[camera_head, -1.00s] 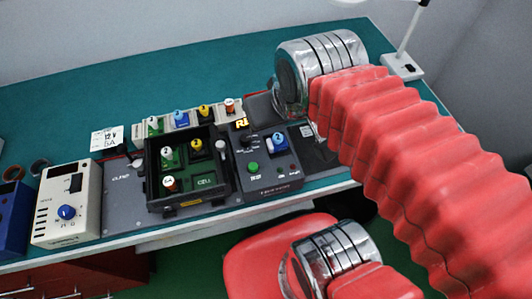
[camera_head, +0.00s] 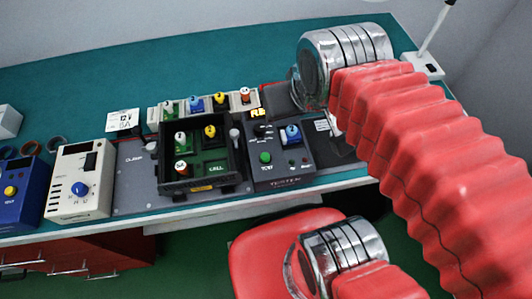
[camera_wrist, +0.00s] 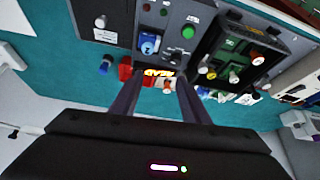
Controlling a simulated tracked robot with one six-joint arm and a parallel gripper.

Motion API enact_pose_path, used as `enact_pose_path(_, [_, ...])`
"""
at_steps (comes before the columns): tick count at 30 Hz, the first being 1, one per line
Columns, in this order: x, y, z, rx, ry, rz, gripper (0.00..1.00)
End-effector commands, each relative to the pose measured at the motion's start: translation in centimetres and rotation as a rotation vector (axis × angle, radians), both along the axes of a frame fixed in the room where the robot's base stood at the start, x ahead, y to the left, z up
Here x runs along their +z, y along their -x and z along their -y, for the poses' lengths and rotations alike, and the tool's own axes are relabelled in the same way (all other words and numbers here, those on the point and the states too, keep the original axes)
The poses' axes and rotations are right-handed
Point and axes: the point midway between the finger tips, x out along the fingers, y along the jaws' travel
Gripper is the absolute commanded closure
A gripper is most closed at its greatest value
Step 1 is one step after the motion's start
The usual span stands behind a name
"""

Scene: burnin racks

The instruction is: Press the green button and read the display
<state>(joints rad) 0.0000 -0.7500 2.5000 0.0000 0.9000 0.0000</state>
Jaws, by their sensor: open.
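The green button (camera_head: 265,158) is on the front left of a dark grey tester box (camera_head: 279,174). It also shows in the wrist view (camera_wrist: 188,32), upside down. A blue block marked 2 (camera_head: 291,133) sits in the tester. An amber lit display (camera_head: 258,113) stands behind it, partly hidden; its first letters look like "RE". In the wrist view the display (camera_wrist: 159,73) shows between my fingers, upside down, and I cannot read it all. My gripper (camera_wrist: 157,84) is open and empty, apart from the button.
A black open tray (camera_head: 200,172) with several coloured parts stands left of the tester. Behind it is a row of parts on a light rack (camera_head: 198,116). A cream box (camera_head: 79,188) and a blue box (camera_head: 24,187) stand farther left.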

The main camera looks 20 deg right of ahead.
Motion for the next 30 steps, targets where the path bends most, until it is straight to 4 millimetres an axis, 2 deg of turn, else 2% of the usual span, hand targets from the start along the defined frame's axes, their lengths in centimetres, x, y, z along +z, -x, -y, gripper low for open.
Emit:
enact_pose_path(2, [0.00,0.00,0.00,0.000,0.000,0.000,0.63])
enact_pose_path(18, [0.00,0.00,0.00,0.000,0.000,0.000,1.00])
enact_pose_path(30, [0.00,0.00,0.00,0.000,0.000,0.000,1.00])
